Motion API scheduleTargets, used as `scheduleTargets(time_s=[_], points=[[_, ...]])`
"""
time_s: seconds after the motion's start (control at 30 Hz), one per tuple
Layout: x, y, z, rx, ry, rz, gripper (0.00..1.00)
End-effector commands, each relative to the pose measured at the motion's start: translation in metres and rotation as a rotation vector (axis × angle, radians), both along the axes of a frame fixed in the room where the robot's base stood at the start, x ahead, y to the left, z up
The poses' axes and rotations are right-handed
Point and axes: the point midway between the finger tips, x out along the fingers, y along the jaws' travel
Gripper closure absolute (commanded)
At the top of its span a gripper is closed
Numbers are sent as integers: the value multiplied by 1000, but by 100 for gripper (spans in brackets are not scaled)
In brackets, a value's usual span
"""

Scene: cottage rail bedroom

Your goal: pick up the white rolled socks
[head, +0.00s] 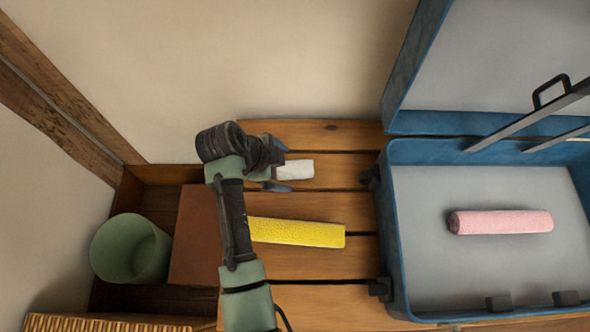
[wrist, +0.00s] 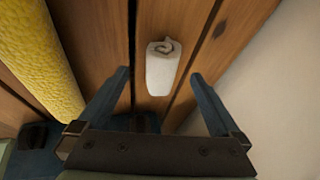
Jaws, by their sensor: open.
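The white rolled socks (head: 296,170) lie on the wooden slats, towards the wall, in the head view. In the wrist view the socks (wrist: 162,70) show as a small white roll with a spiral end, ahead of my gripper and between the lines of its two fingers. My gripper (wrist: 165,90) is open and empty, its fingers spread on either side. In the head view my gripper (head: 280,172) is at the left end of the socks, and my arm hides part of this area. I cannot tell whether the fingers touch the socks.
A yellow roll (head: 300,232) lies nearer on the slats; it also shows in the wrist view (wrist: 40,50). An open blue suitcase (head: 398,250) with a pink roll (head: 500,222) stands right. A green bin (head: 130,248) stands left. The wall (head: 300,70) rises behind the socks.

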Motion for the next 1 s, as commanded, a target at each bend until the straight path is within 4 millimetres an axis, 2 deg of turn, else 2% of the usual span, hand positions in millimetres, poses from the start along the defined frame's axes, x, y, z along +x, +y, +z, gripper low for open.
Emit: scheduleTargets(time_s=[0.03, 0.17, 0.47, 0.93, 1.0], points=[[2, -3, -13, 0, 2, -1, 0], [6, -9, -26, 0, 1, 0, 0], [8, -11, -29, 0, 0, 1, 0], [8, -11, -29, 0, 0, 1, 83], [8, -11, -29, 0, -1, 1, 85]])
